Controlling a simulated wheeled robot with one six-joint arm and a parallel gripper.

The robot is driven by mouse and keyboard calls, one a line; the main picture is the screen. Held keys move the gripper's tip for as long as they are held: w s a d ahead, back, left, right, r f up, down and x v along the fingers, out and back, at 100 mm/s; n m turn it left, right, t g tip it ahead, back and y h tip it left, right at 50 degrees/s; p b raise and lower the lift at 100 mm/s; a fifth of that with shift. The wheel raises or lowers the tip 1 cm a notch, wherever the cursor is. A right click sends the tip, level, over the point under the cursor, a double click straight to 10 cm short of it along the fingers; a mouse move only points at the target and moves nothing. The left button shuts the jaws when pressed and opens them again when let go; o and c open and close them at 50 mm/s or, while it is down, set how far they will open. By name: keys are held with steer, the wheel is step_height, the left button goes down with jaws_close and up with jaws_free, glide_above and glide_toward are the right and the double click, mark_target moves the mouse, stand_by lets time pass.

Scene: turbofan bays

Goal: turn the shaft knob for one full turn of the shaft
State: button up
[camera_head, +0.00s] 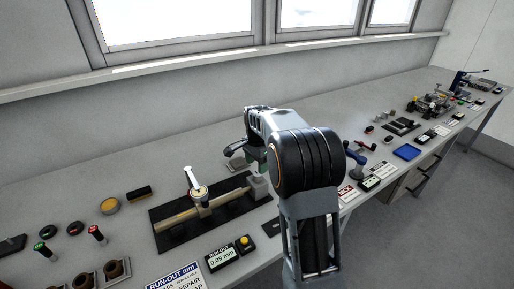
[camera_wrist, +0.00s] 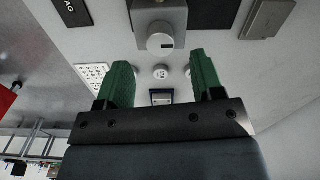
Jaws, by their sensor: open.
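The shaft (camera_head: 205,208) is a brass-coloured rod lying in a black fixture (camera_head: 165,240) on the bench, with a dial gauge (camera_head: 198,191) over it. A grey block (camera_head: 258,186) stands at its right end. In the wrist view a round grey knob (camera_wrist: 160,43) with a small dark mark sits on the face of a grey block, just beyond my fingertips. My gripper (camera_wrist: 162,70) is open, its green fingers apart with nothing held between them. In the head view my arm hides most of the gripper, and I cannot make out the knob there.
A run-out display (camera_head: 221,257) reading 0.09 mm and a box with a yellow button (camera_head: 245,243) stand in front of the fixture. A blue tray (camera_head: 407,152) and other fixtures line the bench to the right.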

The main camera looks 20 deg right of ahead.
step_height(320, 180, up, 8)
steer(key=shift+r, duration=0.25)
stand_by(0.6)
steer(key=s+a+f+n+t, duration=0.2)
steer(key=s+a+n, duration=0.3)
steer(key=s, duration=0.6)
steer(key=s+a+f+n+t, duration=0.2)
steer(key=s+a+n, duration=0.3)
steer(key=s+n, duration=0.5)
steer(key=shift+s+a+f, duration=0.2)
steer(key=shift+s+f, duration=0.15)
steer(key=shift+s, duration=0.3)
